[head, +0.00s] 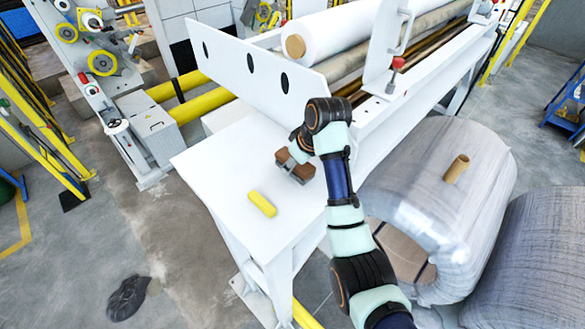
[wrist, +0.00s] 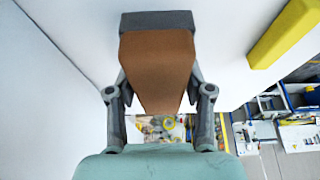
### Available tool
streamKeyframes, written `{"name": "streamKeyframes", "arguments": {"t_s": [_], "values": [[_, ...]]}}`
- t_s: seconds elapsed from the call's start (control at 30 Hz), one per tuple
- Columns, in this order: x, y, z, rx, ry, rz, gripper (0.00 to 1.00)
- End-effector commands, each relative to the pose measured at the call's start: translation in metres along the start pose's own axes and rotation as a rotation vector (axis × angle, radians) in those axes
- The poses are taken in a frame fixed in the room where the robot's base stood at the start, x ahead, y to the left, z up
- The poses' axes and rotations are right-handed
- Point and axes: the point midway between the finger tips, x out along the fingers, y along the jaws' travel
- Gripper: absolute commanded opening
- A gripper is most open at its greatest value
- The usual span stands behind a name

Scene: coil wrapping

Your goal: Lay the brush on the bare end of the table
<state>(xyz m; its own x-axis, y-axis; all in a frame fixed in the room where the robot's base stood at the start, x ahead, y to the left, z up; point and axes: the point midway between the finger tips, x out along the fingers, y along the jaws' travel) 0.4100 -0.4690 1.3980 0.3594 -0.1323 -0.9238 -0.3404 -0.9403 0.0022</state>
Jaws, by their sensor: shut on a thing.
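The brush (wrist: 157,66) is a brown block with a dark grey strip along its far edge in the wrist view. My gripper (wrist: 158,88) is shut on it, one finger on each side. In the head view the brush (head: 303,173) is over the white table (head: 221,158), near the upright white panel, partly covered by my gripper (head: 293,164). I cannot tell whether the brush touches the table.
A yellow block (head: 262,203) lies on the table, nearer the front edge than the brush; it also shows in the wrist view (wrist: 286,32). The white panel (head: 255,80) with dark oval holes stands behind. Wrapped coils (head: 440,190) stand to the right. The table's left part is clear.

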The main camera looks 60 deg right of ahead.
Motion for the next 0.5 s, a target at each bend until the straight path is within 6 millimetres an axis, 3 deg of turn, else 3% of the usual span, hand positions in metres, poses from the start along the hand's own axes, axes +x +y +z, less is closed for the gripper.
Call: {"name": "streamKeyframes", "arguments": {"t_s": [0.13, 0.47, 0.5], "values": [[0.021, 0.0, 0.009, 0.0, -0.003, -0.002, 0.13], [0.026, 0.0, 0.011, 0.0, 0.0, 0.0, 0.13], [0.026, 0.0, 0.011, 0.0, 0.0, 0.0, 0.58]]}}
